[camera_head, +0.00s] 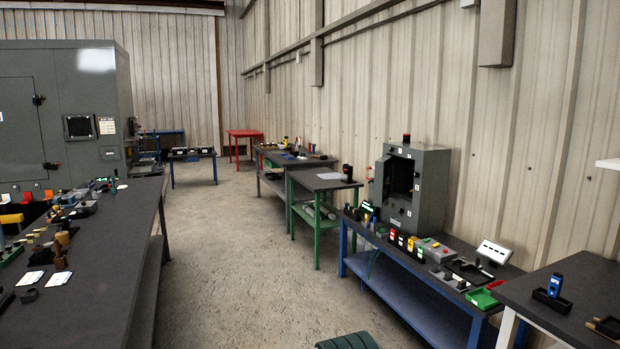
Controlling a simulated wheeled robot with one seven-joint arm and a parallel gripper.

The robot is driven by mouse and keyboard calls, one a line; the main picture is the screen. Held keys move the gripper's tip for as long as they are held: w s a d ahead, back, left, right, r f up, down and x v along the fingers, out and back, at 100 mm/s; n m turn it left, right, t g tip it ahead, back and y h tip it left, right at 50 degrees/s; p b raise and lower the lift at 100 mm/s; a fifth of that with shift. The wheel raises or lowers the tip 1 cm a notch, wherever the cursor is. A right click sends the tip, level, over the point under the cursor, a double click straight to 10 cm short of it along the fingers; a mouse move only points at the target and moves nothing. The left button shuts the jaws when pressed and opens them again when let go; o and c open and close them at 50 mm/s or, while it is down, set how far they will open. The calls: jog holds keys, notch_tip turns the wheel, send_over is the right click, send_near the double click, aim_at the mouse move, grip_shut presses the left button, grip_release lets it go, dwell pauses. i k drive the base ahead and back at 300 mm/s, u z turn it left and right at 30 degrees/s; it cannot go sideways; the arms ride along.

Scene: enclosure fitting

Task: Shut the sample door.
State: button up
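A grey enclosure (431,186) with a red-topped beacon stands on the blue-framed bench at the right, against the corrugated wall. Its front has a dark opening (400,174), so its inside shows. A panel seems to stand out at the opening's edge, but I cannot tell clearly whether it is the sample door or how far it is swung. A large grey cabinet (20,110) at the far left also has a door-like panel with a dark handle, which looks closed. No label naming the sample door is readable. My gripper is not in view.
Bare concrete floor (225,245) runs between the long dark bench (105,240) at left and the benches at right. The blue bench (400,290) holds small coloured items and a green tray (482,298). A dark green object (348,341) shows at the bottom edge.

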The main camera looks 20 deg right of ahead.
aim_at(382, 168)
jog(key=u, duration=0.1)
jog(key=i, duration=3.8)
jog(key=z, duration=1.2)
jog(key=i, duration=1)
jog(key=u, duration=0.45)
jog(key=i, duration=0.8)
jog(key=z, duration=0.4)
